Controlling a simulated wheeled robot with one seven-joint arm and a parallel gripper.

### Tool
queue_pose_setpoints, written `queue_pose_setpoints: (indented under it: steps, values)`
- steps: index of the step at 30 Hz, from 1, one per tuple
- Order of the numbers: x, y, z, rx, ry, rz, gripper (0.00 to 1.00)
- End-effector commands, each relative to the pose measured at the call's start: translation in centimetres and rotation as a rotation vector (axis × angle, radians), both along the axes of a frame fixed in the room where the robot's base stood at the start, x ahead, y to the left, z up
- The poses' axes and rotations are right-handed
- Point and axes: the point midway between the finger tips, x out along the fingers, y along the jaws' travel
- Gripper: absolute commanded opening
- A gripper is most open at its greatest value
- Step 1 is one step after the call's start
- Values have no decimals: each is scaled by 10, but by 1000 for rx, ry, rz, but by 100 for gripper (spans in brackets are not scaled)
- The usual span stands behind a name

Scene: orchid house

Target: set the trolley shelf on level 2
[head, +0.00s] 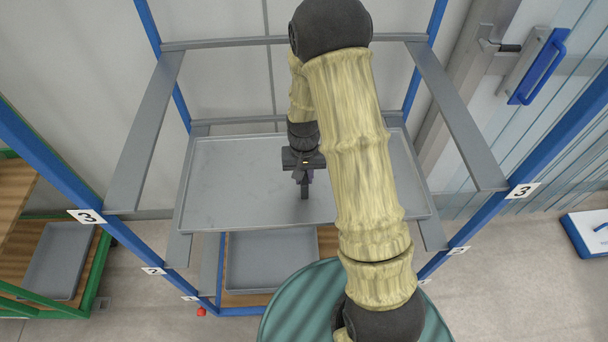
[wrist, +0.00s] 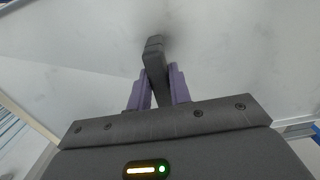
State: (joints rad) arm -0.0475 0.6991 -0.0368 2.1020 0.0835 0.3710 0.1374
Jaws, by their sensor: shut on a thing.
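The trolley shelf (head: 240,185) is a flat grey tray with a low rim and a dark upright handle (head: 304,191) near its middle. My gripper (head: 303,174) is shut on that handle; in the wrist view its purple fingers (wrist: 158,88) press on both sides of the handle (wrist: 154,58). The shelf lies inside the blue-posted trolley (head: 430,80), below the level 3 side rails (head: 146,135). Its sides are over the level 2 rails (head: 179,250), whose front ends show past it. I cannot tell whether it touches them. My arm hides part of its right side.
Number 3 labels (head: 86,217) mark the front posts; smaller labels (head: 153,271) below are hard to read. A grey tray (head: 265,262) sits lower in the trolley. A green-framed rack (head: 95,270) stands left, a door with a blue handle (head: 540,68) at right.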

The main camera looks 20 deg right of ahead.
Motion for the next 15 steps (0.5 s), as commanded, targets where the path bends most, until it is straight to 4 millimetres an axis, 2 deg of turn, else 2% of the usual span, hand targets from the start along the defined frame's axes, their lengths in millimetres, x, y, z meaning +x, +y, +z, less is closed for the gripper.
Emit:
queue_pose_setpoints:
  steps: [15]
  values:
    - [1,0,-5,1,-2,0,0]
